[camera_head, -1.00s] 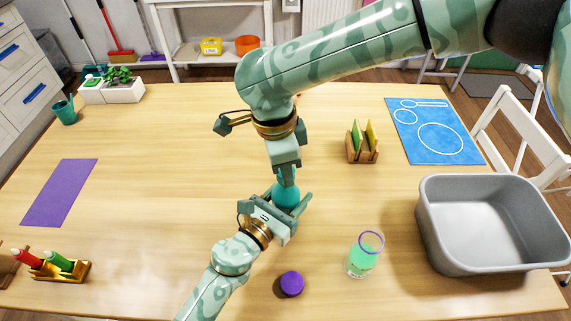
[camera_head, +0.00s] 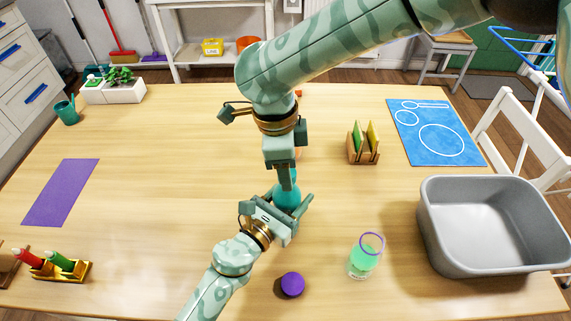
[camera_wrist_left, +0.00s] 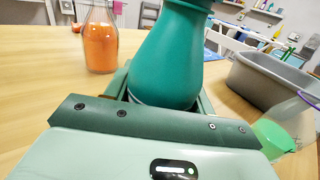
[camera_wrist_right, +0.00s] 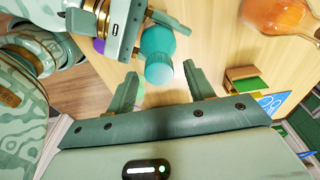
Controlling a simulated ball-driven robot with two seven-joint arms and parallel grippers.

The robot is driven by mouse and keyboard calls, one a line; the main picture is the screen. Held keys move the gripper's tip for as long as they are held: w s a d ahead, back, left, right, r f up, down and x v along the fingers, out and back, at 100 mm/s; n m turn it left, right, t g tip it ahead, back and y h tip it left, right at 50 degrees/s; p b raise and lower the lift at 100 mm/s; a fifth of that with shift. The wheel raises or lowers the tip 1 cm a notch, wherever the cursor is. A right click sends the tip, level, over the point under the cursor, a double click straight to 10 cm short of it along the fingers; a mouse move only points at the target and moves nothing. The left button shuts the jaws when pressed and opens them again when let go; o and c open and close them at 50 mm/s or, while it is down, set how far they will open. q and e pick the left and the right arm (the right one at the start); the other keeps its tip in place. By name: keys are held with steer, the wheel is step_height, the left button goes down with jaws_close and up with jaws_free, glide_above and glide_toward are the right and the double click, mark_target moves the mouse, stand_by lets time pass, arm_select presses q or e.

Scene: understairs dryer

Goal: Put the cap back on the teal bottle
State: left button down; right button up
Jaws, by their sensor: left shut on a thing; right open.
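The teal bottle (camera_head: 288,196) stands on the table near the middle. It fills the centre of the left wrist view (camera_wrist_left: 172,60), where its body narrows upward. My left gripper (camera_head: 276,207) is shut around its body. My right gripper (camera_head: 287,178) is open just above the bottle, pointing down. In the right wrist view the bottle's rounded teal top (camera_wrist_right: 158,70) shows between and beyond the open fingers (camera_wrist_right: 162,75). A round purple piece that looks like a cap (camera_head: 292,284) lies on the table near the front edge, apart from both grippers.
A glass of green liquid (camera_head: 364,258) and a grey tub (camera_head: 432,225) stand to the right. An orange flask (camera_wrist_left: 100,42) stands close to the bottle, mostly hidden behind my right arm in the head view. A wooden holder (camera_head: 362,157) is further back.

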steer(key=shift+r, duration=1.95)
steer(key=shift+c, duration=0.3)
